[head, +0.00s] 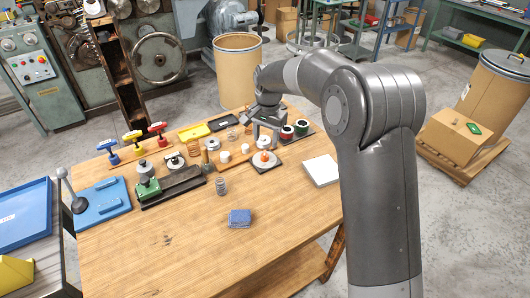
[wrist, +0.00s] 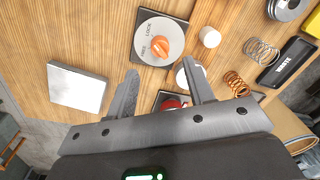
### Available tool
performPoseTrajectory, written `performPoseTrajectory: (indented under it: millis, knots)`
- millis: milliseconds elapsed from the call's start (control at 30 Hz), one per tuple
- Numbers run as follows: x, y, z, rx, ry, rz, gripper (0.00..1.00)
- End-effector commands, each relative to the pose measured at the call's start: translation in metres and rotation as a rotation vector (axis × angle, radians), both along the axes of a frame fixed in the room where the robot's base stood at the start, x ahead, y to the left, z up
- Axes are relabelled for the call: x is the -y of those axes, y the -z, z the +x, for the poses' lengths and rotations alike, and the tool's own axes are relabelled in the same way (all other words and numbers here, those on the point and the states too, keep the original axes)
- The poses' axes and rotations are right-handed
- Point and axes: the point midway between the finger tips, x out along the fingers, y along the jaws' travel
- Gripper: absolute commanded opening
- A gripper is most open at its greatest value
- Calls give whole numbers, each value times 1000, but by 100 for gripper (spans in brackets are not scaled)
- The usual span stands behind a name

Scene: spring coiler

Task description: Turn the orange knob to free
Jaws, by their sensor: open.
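The orange knob (head: 264,157) sits on a round pale dial plate on a dark square base on the table, below my gripper in the head view. In the wrist view the orange knob (wrist: 161,46) is at top centre, and the dial (wrist: 146,27) reads LOCK and FREE. Which word the knob points to is too small to tell. My gripper (head: 264,128) is open and empty, above the table. In the wrist view its fingers (wrist: 160,78) are spread, with the knob beyond the tips and not touched.
A white block (head: 321,170) lies right of the dial. Red and green spools (head: 301,127) stand behind it. White cylinders, springs and a yellow-edged tray (head: 194,132) stand to the left and back. A blue sponge (head: 240,218) lies in front. The front table is mostly clear.

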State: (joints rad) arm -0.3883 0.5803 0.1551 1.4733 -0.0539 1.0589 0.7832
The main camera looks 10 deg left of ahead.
Motion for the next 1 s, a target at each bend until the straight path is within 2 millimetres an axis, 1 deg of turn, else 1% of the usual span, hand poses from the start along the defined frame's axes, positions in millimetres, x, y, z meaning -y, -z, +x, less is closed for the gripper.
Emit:
performPoseTrajectory:
  millis: [33,200,300,400,533,767,1000]
  knots:
    - [0,12,0,-4,0,-2,48]
    - [-1,42,0,-2,0,-1,48]
    - [-2,56,1,-1,0,-1,48]
    - [-3,65,1,-1,0,0,48]
    - [-3,70,1,-1,0,0,48]
    - [-3,70,1,0,0,0,48]
    - [-3,70,1,0,0,0,29]
